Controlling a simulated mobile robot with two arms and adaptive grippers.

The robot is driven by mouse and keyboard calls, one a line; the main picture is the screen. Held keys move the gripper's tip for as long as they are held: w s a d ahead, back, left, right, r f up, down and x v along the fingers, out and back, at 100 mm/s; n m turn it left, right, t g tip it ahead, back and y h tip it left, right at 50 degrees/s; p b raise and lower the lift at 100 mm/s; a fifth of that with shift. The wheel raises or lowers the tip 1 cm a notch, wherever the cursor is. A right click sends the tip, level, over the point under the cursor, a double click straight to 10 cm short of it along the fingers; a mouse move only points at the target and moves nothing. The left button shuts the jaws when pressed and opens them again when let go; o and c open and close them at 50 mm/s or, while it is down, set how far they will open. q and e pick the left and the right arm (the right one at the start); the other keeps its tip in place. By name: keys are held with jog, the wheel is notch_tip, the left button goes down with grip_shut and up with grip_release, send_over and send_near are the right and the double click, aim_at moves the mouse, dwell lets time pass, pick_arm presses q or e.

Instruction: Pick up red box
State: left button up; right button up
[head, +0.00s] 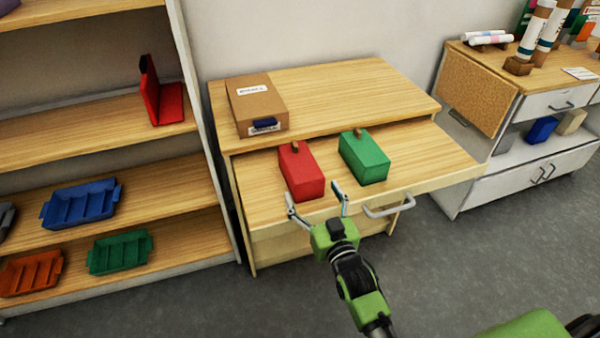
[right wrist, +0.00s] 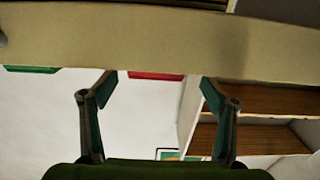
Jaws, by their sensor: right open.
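The red box (head: 303,176), with a small brown tab at its far end, sits on the lower wooden surface in the head view. In the right wrist view only a thin red strip of the red box (right wrist: 155,76) shows between the fingers, past the wooden edge. My right gripper (head: 313,191) is open and empty at the near edge, just in front of the red box, its fingers spread toward it. Whether a finger touches anything is unclear. My left gripper is in neither view.
A green box (head: 365,160) stands close to the right of the red box. A cardboard box (head: 258,103) sits on the raised surface behind. A drawer handle (head: 388,207) juts out below the front edge. A shelf (head: 75,138) with trays stands at left.

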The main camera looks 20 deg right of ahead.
aim_at(309, 186)
jog(key=w, duration=0.4)
jog(key=shift+w+d+f+p, duration=0.1)
jog(key=shift+w+p, duration=0.35)
jog(key=shift+w, duration=2.25)
jog(key=c, duration=1.2)
